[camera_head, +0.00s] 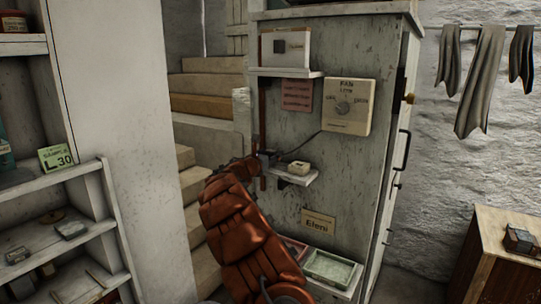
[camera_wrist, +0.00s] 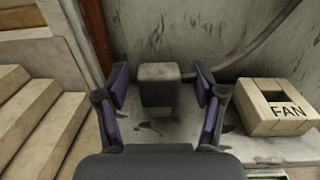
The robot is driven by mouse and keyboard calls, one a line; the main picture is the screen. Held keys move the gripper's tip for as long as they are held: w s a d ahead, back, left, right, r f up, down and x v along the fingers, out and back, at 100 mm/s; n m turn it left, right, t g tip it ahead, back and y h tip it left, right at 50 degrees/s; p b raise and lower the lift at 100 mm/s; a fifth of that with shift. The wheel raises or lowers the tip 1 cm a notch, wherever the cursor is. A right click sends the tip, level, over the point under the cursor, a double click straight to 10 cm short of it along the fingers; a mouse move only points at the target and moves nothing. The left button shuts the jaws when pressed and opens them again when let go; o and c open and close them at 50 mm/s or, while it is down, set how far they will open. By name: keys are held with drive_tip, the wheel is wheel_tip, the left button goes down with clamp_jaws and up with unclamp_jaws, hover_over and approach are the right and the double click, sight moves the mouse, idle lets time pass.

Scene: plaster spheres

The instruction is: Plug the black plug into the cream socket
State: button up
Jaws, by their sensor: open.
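The black plug (camera_wrist: 160,88) is a dark grey block standing on a small shelf in the wrist view. My gripper (camera_wrist: 161,82) is open, with one purple-padded finger on each side of the plug and gaps visible between pads and plug. The cream socket (camera_wrist: 277,105), a blocky piece marked FAN with a square hole on top, sits on the same shelf to the right of the plug. In the head view the socket (camera_head: 299,167) is on the small wall shelf (camera_head: 301,180), and my gripper (camera_head: 264,157) is at that shelf's left end, where the plug is hard to make out.
A cream fan dial box (camera_head: 346,106) hangs above, with a dark cord running down to the shelf's left end. A higher shelf (camera_head: 288,73) holds a white box (camera_head: 285,47). Trays (camera_head: 331,268) stand below. Steps (camera_head: 205,103) lie to the left.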

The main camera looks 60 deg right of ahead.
drive_tip(key=shift+c, duration=0.2)
drive_tip(key=c, duration=1.2)
